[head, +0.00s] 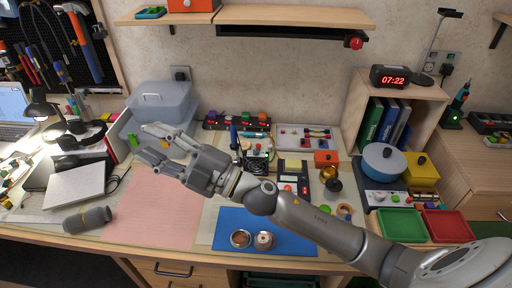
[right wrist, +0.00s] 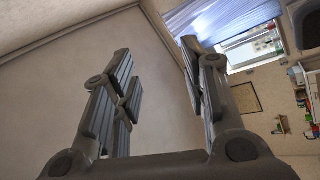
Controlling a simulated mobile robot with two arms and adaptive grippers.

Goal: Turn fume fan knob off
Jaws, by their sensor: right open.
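A red knob (head: 354,43) sits at the right end of a dark strip-like unit (head: 290,33) under the wall shelf; it looks like the fume fan knob. Its exact turn position is too small to tell. My right gripper (head: 150,143) is open and empty, above the left part of the desk, well left of and below the knob. In the right wrist view my right gripper (right wrist: 155,85) shows its two fingers spread, with only bare wall between them. The knob is not seen there. My left gripper is not in view.
The wall shelf (head: 260,16) juts out above the desk. A clock (head: 390,77) stands on a cubby right of the knob. A clear bin (head: 162,103) stands behind my right gripper. The wall below the knob is bare.

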